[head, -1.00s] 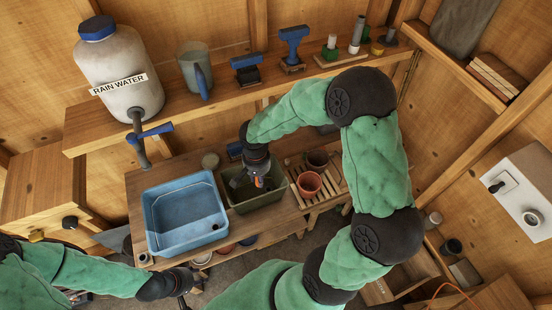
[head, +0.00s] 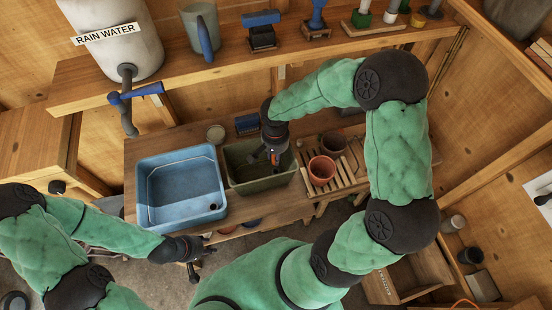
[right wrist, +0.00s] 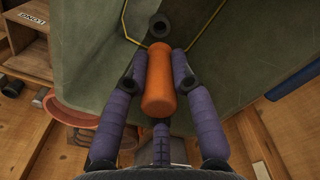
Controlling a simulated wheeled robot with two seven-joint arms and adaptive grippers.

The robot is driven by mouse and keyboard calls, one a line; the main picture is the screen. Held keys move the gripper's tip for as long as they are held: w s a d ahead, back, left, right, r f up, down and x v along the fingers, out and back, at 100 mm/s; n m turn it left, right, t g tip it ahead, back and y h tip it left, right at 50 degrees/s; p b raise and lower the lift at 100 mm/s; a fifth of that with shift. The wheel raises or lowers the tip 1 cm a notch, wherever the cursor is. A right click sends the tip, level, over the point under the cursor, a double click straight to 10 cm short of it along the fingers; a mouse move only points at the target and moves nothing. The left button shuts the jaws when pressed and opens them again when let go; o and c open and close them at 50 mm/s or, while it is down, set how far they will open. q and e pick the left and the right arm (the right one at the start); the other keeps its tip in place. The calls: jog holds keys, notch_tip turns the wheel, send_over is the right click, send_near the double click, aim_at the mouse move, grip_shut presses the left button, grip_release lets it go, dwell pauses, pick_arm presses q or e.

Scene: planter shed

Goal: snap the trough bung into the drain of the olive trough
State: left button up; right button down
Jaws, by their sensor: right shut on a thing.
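The olive trough (head: 262,181) stands on the wooden bench, right of a blue basin. My right gripper (head: 273,158) reaches down into it from above. My left gripper (head: 202,257) is empty in front of the bench, fingers apparently spread.
The blue basin (head: 150,212) stands close on the left. Terracotta and dark pots (head: 322,168) stand on a slatted rack at right. A shelf (head: 230,75) with a rain water container (head: 115,45) and tools runs behind.

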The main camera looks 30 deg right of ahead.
jog(key=shift+f, duration=0.2)
dwell(0.4)
jog(key=shift+b, duration=0.4)
notch_tip(320, 180, down, 4)
jog(key=b, duration=0.4)
jog(key=shift+f, duration=0.1)
dwell(0.4)
dwell(0.3)
jog(key=shift+f+b, duration=0.1)
jog(key=shift+b, duration=0.35)
jog(key=shift+f+b, duration=1)
jog(key=shift+f, duration=0.15)
